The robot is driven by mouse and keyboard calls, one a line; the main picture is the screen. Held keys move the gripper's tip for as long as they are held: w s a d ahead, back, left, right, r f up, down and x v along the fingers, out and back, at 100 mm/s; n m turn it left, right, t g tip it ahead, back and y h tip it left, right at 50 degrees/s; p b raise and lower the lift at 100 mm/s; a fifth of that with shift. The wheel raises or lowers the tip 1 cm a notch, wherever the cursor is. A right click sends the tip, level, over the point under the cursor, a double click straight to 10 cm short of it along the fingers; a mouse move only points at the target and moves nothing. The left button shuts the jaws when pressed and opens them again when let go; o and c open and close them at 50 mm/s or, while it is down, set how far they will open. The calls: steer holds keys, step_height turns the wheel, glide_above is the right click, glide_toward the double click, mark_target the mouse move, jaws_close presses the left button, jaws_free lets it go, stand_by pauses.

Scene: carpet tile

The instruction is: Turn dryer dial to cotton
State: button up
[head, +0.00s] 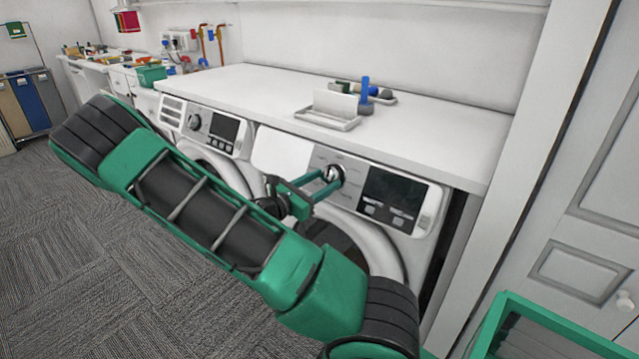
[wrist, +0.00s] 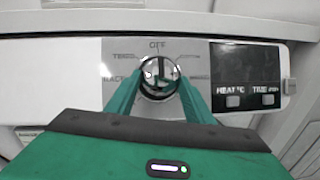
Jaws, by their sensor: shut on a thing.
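The dryer (head: 408,206) is the white front-loading machine on the right, under the counter. Its round silver dial (wrist: 158,72) sits on the panel, left of a dark display (wrist: 243,68). My gripper (head: 326,181) reaches the panel from the front, and its green fingers are shut on the dial from either side. The labels at the right and below are too faint or hidden. I cannot clearly tell which label the dial points to.
A second machine (head: 205,127) stands to the left. The white counter (head: 240,85) above holds a small tray (head: 328,122) and a blue item (head: 365,92). A green-rimmed bin (head: 560,331) is at the lower right. Grey carpet (head: 90,270) is open at the left.

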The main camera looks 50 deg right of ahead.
steer(key=shift+w+m, duration=0.15)
steer(key=shift+m, duration=0.25)
steer(key=m+g, duration=0.1)
steer(key=m, duration=0.2)
steer(key=m+g+y, duration=0.1)
steer(key=shift+w+r+g, duration=0.1)
steer(key=shift+w+g, duration=0.2)
steer(key=shift+w+r+m+g+y, duration=0.1)
steer(key=shift+m+g+y, duration=0.4)
steer(key=shift+m, duration=1)
steer(key=shift+w+r+m+g+y, duration=0.1)
steer(key=shift+m+g+y, duration=0.35)
steer(key=shift+m, duration=1.05)
steer(key=o, duration=1)
steer(key=shift+o, duration=0.2)
steer(key=v, duration=1)
steer(key=shift+w+a, duration=0.25)
steer(key=shift+a, duration=0.1)
steer(key=shift+r, duration=0.1)
